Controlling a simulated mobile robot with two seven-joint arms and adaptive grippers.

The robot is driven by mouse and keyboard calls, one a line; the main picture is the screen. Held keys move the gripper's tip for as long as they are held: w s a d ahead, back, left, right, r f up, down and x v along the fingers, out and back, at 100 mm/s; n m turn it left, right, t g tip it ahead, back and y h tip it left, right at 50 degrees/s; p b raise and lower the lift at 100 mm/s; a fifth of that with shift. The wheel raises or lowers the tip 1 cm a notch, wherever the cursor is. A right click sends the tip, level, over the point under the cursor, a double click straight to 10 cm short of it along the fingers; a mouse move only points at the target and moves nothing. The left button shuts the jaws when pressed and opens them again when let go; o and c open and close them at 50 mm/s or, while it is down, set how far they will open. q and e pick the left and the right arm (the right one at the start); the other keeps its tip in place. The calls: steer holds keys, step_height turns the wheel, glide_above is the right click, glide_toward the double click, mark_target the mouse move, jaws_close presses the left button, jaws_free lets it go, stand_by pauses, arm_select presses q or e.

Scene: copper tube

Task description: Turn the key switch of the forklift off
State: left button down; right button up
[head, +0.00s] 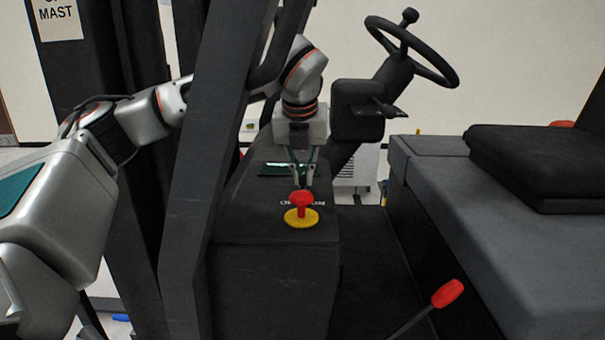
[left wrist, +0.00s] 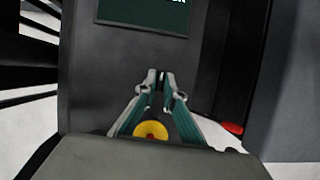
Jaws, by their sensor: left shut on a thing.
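My left gripper (head: 304,182) reaches over the forklift's dark console (head: 268,260) from behind, pointing down at its top. In the left wrist view my left gripper (left wrist: 162,77) has its fingertips close together on a small dark thing at the console top, which appears to be the key of the key switch. The fingers hide most of it, so its turn angle cannot be told. A red knob (head: 302,198) on a yellow disc (head: 302,219) stands just in front of the fingertips. The yellow disc shows between the fingers in the left wrist view (left wrist: 150,130). My right gripper is not in view.
A green panel (head: 283,169) lies on the console beside the fingers. The steering wheel (head: 440,62) rises behind to the right. A mast post (head: 205,180) stands left, close to my left arm. A red-tipped lever (head: 447,293) and the seat (head: 540,160) are at right.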

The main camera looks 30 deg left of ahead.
arm_select(q)
steer(key=shift+n, duration=0.4)
steer(key=shift+r, duration=0.1)
steer(key=c, duration=2.1)
jaws_free()
steer(key=shift+c, duration=0.2)
steer(key=v, duration=0.7)
steer(key=shift+r, duration=0.15)
steer(key=shift+d, duration=0.1)
steer(key=shift+d, duration=0.1)
